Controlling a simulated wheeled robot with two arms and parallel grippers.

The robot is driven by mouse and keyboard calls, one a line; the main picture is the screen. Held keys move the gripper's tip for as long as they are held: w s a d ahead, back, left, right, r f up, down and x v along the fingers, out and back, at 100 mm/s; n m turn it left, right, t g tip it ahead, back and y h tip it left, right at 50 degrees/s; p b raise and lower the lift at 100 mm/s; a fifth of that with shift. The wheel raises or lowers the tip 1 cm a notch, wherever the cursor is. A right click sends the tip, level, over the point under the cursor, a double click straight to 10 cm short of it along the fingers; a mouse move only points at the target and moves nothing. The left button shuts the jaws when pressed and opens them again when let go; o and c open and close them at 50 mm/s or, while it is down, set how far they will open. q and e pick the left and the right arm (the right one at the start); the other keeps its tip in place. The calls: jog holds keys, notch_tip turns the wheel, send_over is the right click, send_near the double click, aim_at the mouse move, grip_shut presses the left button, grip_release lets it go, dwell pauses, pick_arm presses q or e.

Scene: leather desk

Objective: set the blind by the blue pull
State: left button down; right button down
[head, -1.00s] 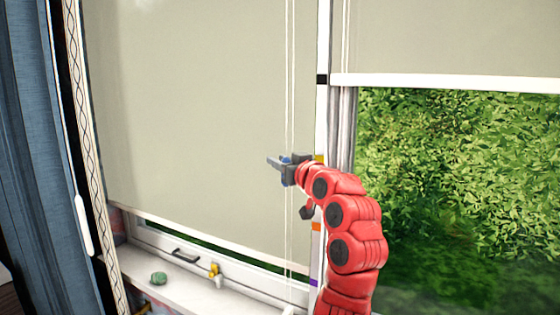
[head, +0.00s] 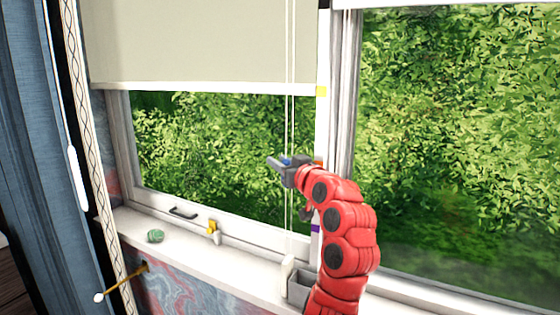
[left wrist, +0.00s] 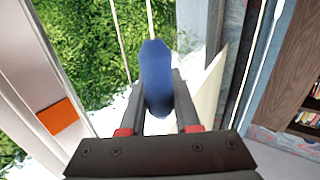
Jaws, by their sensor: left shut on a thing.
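The left blind (head: 190,45) is a beige sheet with a pale bottom bar, lowered partway over the left window pane. The right end of its bar is about level with a yellow mark (head: 321,91) on the white post. White cords (head: 290,125) hang in front of it. My left gripper (head: 278,163) is shut on the blue pull (left wrist: 156,80), which stands between its fingers in the left wrist view. In the head view the pull is mostly hidden by the fingers. My right gripper is out of view.
An orange mark (left wrist: 58,115) and a purple mark (head: 315,228) are lower on the post. The sill holds a green ball-like object (head: 155,236) and a yellow figure (head: 214,232). A blue curtain (head: 35,150) hangs at left. A grey box (head: 299,285) sits below the cords.

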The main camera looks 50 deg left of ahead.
pick_arm(q)
jog(key=c, duration=0.9)
grip_release()
jog(key=b+v, duration=0.2)
jog(key=v, duration=1.5)
jog(key=shift+s+d+r, duration=0.1)
jog(key=shift+d+r, duration=0.05)
jog(key=shift+d, duration=0.1)
